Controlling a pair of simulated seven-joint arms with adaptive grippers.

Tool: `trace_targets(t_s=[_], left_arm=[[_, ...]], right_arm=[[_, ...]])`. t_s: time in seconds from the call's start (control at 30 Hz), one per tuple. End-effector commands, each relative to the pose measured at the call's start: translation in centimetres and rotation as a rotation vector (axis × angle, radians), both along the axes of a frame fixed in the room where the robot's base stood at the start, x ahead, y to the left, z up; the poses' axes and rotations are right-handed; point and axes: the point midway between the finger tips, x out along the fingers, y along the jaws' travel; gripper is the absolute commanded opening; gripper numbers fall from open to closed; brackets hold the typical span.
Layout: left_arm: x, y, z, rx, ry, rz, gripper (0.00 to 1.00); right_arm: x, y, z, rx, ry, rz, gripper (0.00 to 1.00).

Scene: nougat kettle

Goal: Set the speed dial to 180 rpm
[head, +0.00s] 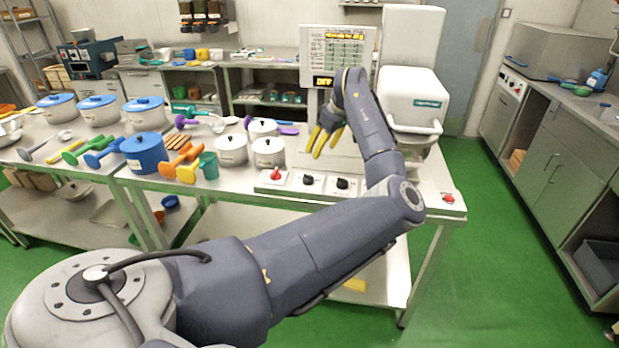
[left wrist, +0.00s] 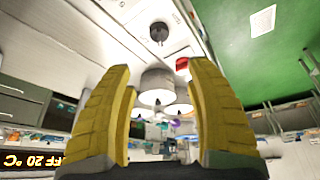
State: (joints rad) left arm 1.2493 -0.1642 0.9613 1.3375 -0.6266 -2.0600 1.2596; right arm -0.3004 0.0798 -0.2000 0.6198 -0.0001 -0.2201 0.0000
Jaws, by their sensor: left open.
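Two black dials, one on the left (head: 308,180) and one on the right (head: 343,184), sit on white plates along the front of the steel table. Their labels are too small to read, so I cannot tell which is the speed dial. A red knob (head: 275,175) is left of them. My left gripper (head: 325,150) is open and empty, above the table behind the dials, yellow fingers pointing down and toward the front. In the left wrist view, one black dial (left wrist: 158,32) shows beyond the open fingers (left wrist: 160,68), apart from them. My right gripper is not in view.
A display panel (head: 323,81) reading OFF stands behind my gripper, beside a white mixer (head: 410,100). Lidded white pots (head: 268,152) stand left of the dials. A red button (head: 448,198) is at the table's right corner. Several tools and blue pots lie further left.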

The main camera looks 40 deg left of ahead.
Motion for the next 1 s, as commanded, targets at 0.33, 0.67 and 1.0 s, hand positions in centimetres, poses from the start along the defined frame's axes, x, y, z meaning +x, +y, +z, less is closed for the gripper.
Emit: trace_targets(t_s=[0.33, 0.67, 1.0], left_arm=[[-0.1, 2.4, -5.7, 0.000, 0.004, -0.001, 0.55], [-0.1, 4.6, -11.0, 0.001, 0.002, -0.001, 0.55], [-0.1, 6.0, -14.3, 0.000, 0.000, -0.002, 0.55]], right_arm=[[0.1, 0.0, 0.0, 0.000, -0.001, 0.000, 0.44], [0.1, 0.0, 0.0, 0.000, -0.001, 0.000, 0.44], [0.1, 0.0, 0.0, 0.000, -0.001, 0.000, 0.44]])
